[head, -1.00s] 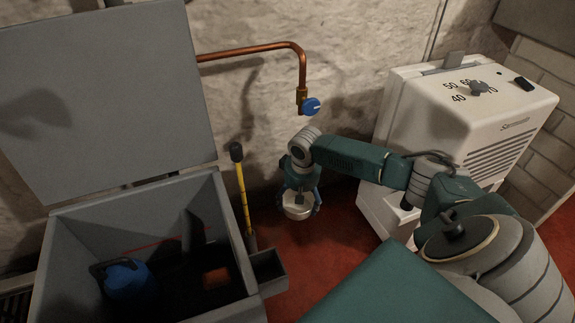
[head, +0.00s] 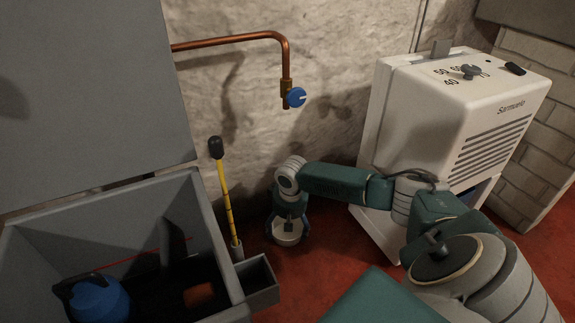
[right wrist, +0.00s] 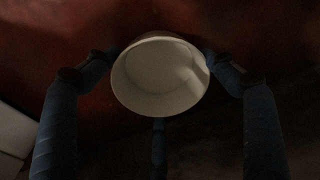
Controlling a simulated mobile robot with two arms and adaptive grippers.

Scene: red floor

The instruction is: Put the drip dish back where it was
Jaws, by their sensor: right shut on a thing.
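The drip dish (head: 286,239) is a small round pale dish, low over the red floor near the rough wall, below the copper pipe's tap. My right gripper (head: 288,226) points down and is shut on the dish. In the right wrist view the dish (right wrist: 160,78) shows its pale round face, with a blue finger at its left and right sides and a third finger behind it. I cannot tell whether the dish touches the floor. My left gripper is not in view.
The blue-knobbed tap (head: 295,97) is above. An open grey chest (head: 215,245) stands left, with a small side tray (head: 262,285) and a yellow-shafted tool (head: 226,195). A white heater (head: 440,130) stands right. Red floor is bare around the dish.

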